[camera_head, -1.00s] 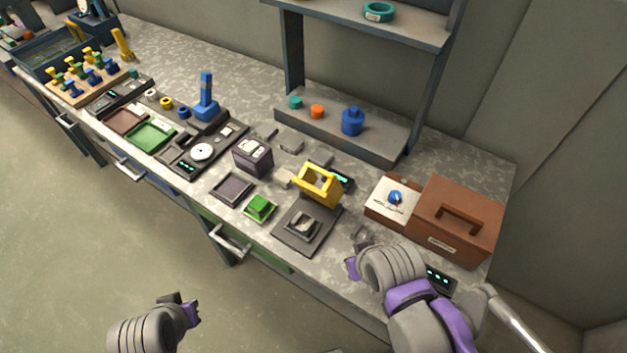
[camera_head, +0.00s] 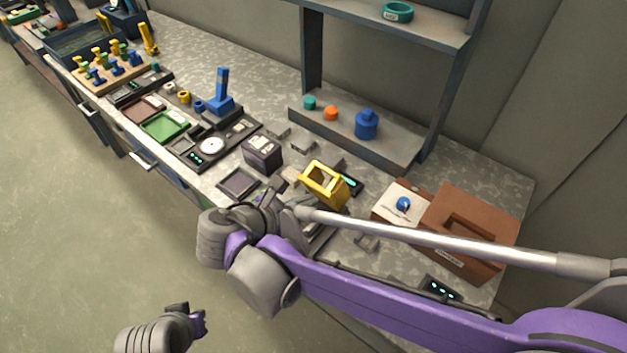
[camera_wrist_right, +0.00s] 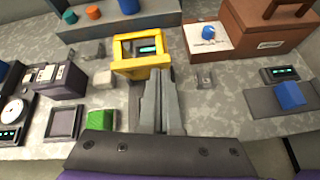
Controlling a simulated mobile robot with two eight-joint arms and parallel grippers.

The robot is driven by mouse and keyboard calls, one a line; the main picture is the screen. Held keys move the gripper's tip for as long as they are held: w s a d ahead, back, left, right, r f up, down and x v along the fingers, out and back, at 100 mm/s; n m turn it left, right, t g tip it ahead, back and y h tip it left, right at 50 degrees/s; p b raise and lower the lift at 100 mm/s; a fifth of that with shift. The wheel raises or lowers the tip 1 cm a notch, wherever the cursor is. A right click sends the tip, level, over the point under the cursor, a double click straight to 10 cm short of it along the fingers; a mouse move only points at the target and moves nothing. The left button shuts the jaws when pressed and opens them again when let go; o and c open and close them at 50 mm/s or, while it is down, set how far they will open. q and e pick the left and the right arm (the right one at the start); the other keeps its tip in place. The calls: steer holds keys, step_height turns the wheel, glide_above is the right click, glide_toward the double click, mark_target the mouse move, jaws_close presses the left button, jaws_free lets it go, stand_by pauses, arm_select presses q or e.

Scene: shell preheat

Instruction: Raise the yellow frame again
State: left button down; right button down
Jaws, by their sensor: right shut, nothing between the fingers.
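The yellow frame (camera_head: 325,186) is an open rectangle standing tilted up at the back of a dark base, most of which my right arm hides. It also shows in the right wrist view (camera_wrist_right: 125,67), just beyond the fingers. My right gripper (camera_head: 284,196) is in front and left of the frame in the head view. In the wrist view its fingers (camera_wrist_right: 163,82) are closed together and empty, overlapping the frame's lower right edge; contact cannot be told. My left gripper (camera_head: 197,321) hangs low at the bottom left, away from the bench; its jaw is unclear.
A green block (camera_wrist_right: 102,121) and a dark square tray (camera_wrist_right: 62,122) lie left of my fingers. A dark box (camera_head: 262,152) stands left of the frame. A white panel with a blue knob (camera_head: 403,204) and a brown case (camera_head: 468,225) stand to the right. A shelf (camera_head: 375,140) rises behind.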

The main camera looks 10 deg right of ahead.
steer(key=w+a+r+n+t+h, duration=0.1)
steer(key=a+r+n, duration=0.1)
steer(key=a+n, duration=0.15)
steer(key=shift+m, duration=0.45)
steer(key=x, duration=0.9)
steer(key=shift+w+r, duration=0.1)
steer(key=shift+w, duration=0.3)
steer(key=shift+d, duration=0.1)
